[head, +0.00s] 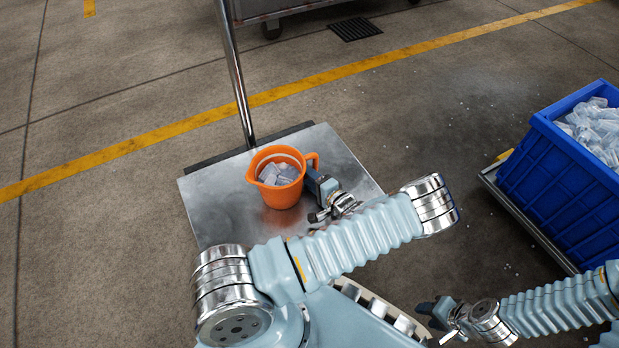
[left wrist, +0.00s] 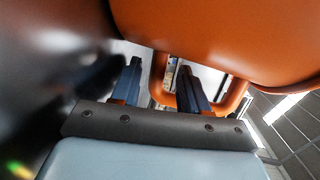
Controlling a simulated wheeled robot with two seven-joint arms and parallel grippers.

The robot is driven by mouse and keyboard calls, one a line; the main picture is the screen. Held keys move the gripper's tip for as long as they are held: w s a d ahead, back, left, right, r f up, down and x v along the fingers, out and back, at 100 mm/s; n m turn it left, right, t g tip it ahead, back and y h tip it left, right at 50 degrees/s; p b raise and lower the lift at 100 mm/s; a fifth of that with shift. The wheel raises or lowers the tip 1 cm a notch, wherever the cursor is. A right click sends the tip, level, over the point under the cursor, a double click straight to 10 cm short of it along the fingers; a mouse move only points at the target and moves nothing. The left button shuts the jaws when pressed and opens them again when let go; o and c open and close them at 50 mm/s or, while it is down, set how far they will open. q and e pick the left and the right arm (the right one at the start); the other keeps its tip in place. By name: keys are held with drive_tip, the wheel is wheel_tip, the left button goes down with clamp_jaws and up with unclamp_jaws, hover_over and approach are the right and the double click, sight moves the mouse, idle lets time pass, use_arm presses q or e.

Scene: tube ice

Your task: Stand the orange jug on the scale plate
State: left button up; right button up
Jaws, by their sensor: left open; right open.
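The orange jug (head: 281,195) holds clear ice pieces and appears to stand upright on the silver scale plate (head: 222,210). Its base edge is partly hard to see. Its handle (head: 312,159) points right. My left gripper (head: 316,182) is open just right of the jug, by the handle. In the left wrist view the jug's orange body (left wrist: 220,40) fills the top. The handle (left wrist: 240,98) shows behind one finger of my open left gripper (left wrist: 158,85); I cannot tell whether they touch. My right gripper (head: 432,312) is open and empty at the bottom, away from the jug.
A metal post (head: 235,75) rises at the back edge of the scale. A blue crate (head: 560,180) full of ice stands on a low platform at the right. A metal cart (head: 285,8) is at the top. The floor left of the scale is clear.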

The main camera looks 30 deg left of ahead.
use_arm(q)
drive_tip(key=p+v, duration=0.1)
drive_tip(key=v, duration=1)
drive_tip(key=shift+d+r, duration=0.1)
drive_tip(key=shift+d, duration=0.1)
drive_tip(key=shift+d+p, duration=0.1)
drive_tip(key=shift+p, duration=0.2)
